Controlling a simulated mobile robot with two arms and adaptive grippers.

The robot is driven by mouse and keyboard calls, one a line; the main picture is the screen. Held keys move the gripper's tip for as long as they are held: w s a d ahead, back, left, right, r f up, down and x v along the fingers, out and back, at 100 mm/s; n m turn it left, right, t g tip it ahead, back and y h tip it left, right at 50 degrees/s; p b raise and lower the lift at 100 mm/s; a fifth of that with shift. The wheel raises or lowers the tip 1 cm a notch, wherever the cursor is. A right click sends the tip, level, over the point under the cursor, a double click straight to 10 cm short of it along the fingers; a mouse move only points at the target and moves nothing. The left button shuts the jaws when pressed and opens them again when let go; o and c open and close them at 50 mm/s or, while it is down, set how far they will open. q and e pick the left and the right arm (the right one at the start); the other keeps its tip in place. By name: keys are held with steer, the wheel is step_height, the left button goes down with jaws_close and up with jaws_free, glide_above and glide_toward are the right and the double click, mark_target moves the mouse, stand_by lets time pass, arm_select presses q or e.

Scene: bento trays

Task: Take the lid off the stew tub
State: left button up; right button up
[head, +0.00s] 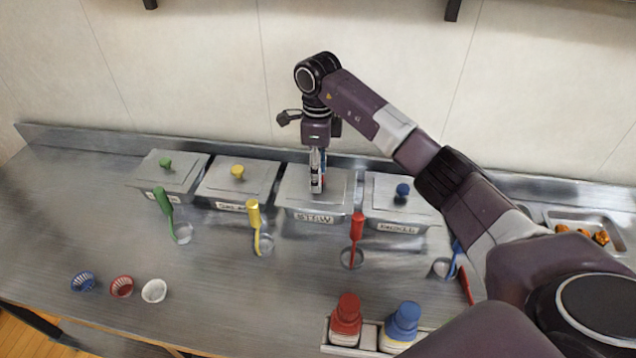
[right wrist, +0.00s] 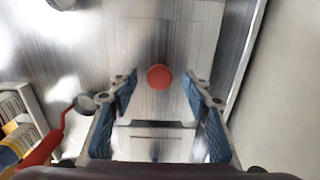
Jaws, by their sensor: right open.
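The stew tub (head: 335,217) is a metal tub with a label, third from the left in the row at the back of the counter. Its flat metal lid (head: 341,186) is on it. The lid's round red knob (right wrist: 159,77) shows in the right wrist view; my gripper mostly hides it in the head view. My right gripper (head: 316,184) points down over the middle of the lid. It is open, and in the right wrist view (right wrist: 160,88) its two blue-padded fingers stand either side of the knob, apart from it. My left gripper is not in view.
Lidded tubs with a green knob (head: 165,163), yellow knob (head: 237,171) and blue knob (head: 403,189) flank the stew tub. Coloured ladles, including a red one (head: 357,227), stand in front. Small cups (head: 122,287) and a bottle rack (head: 369,337) are nearer.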

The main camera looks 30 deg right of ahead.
steer(key=shift+a+f, duration=0.1)
steer(key=shift+f, duration=0.45)
jaws_close()
steer(key=shift+r, duration=0.1)
